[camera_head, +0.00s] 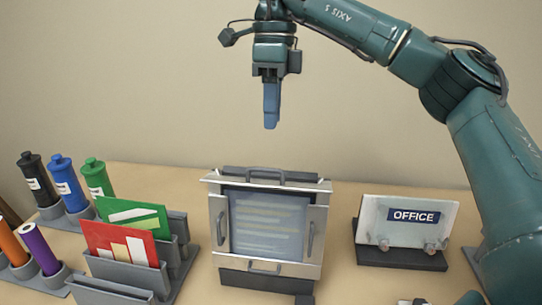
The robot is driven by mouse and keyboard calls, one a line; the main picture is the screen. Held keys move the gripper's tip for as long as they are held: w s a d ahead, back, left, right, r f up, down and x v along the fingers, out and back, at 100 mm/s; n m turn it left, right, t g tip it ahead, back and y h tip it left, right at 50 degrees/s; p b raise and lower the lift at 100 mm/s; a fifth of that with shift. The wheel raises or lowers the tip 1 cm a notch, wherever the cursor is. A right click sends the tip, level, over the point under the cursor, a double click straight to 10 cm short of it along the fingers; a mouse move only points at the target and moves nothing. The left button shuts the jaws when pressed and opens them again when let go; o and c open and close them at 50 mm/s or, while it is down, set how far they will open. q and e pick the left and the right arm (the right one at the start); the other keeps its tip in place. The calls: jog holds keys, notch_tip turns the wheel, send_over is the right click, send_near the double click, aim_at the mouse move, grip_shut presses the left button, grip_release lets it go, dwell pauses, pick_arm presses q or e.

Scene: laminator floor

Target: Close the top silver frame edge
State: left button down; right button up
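The silver frame (318,215) stands upright on the table, with a sheet (268,225) under a clear cover inside it. Its left, right and bottom edges lie flat against the front, each with a grey handle. The top silver edge (225,180) sticks out at the top, wider than the rest, and looks tilted open, with its handle (265,174) on the upper side. My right gripper (270,125) hangs pointing down above the top edge, apart from it. Its blue fingers overlap in this view, so their gap is hidden.
An OFFICE sign (412,216) on a dark stand is to the right. A grey rack (180,262) with green and red cards stands to the left, with several coloured bottles (66,183) beyond it.

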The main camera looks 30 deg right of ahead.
jog(key=b, duration=0.2)
send_over(271, 182)
notch_tip(271, 182, down, 8)
jog(key=shift+f, duration=0.15)
grip_shut()
